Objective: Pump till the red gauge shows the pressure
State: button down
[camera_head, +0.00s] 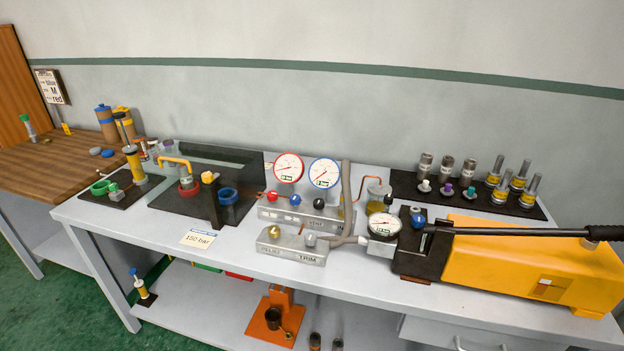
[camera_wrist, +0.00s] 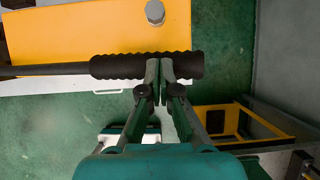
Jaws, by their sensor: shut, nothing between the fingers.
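The red-rimmed gauge (camera_head: 288,167) stands upright behind the valve block (camera_head: 300,212); its needle is too small to read. A blue-rimmed gauge (camera_head: 324,173) stands beside it. The yellow hand pump (camera_head: 530,265) is at the right of the bench, and its long black lever (camera_head: 510,231) lies nearly level over it. In the wrist view, my gripper (camera_wrist: 159,66) is shut and empty, its fingertips overlapping the lever's ribbed black grip (camera_wrist: 115,66). I cannot tell whether they touch it. My gripper is not seen in the head view. A card (camera_head: 198,239) reads "150 bar".
A front block (camera_head: 292,247) marked "TRIM" carries knobs, and a white gauge (camera_head: 384,225) sits by the pump head. Fittings stand on a black mat (camera_head: 400,185) behind. A yellow frame (camera_wrist: 245,122) stands on the green floor at right in the wrist view.

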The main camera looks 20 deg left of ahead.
jog(key=shift+d+f, duration=0.2)
jog(key=shift+f, duration=0.55)
jog(key=shift+d+f, duration=0.15)
jog(key=shift+f, duration=0.65)
jog(key=shift+d+f, duration=0.2)
jog(key=shift+f, duration=0.7)
jog(key=shift+s+d+f, duration=0.1)
jog(key=shift+f, duration=1.05)
jog(key=shift+s+d+f, duration=0.1)
jog(key=shift+f, duration=1.15)
jog(key=r, duration=0.7)
jog(key=shift+w+a+r, duration=0.1)
jog(key=shift+w+a, duration=0.05)
jog(key=shift+a, duration=0.2)
jog(key=shift+a+r, duration=0.4)
jog(key=shift+r, duration=1.05)
jog(key=shift+a+r, duration=0.35)
jog(key=shift+r, duration=1.05)
jog(key=shift+a+r, duration=0.4)
jog(key=shift+r, duration=1.05)
